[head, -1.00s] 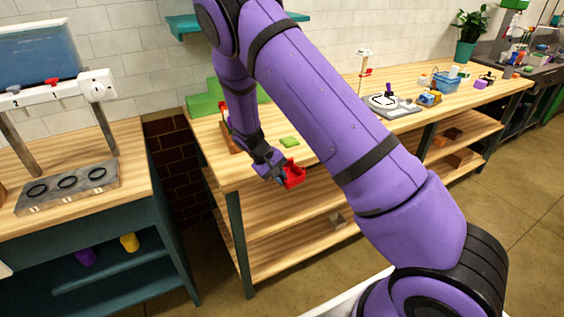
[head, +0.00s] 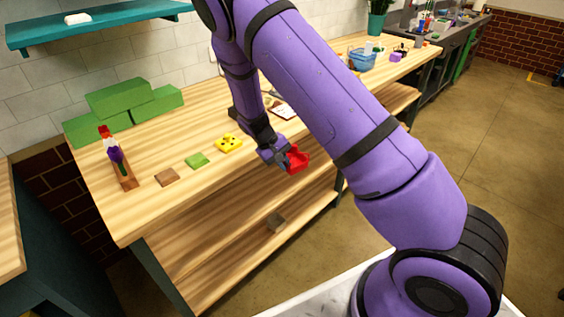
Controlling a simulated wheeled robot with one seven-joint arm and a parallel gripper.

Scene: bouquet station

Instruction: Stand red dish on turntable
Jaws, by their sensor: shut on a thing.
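The red dish (head: 298,158) is held in my gripper (head: 287,161), in front of the long wooden workbench's front edge. The gripper is shut on it. The dish is tilted, and the fingers hide part of it. I cannot make out a turntable for sure. A flat white-topped item with dark marks (head: 284,110) lies on the bench behind my arm, which partly covers it.
The wooden workbench (head: 215,190) bears green blocks (head: 120,98), a wooden rack with red and purple items (head: 122,175), a brown tile (head: 166,178), a green tile (head: 197,160) and a yellow dotted piece (head: 229,143). A blue basket (head: 362,60) stands farther back. The bench's front left is clear.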

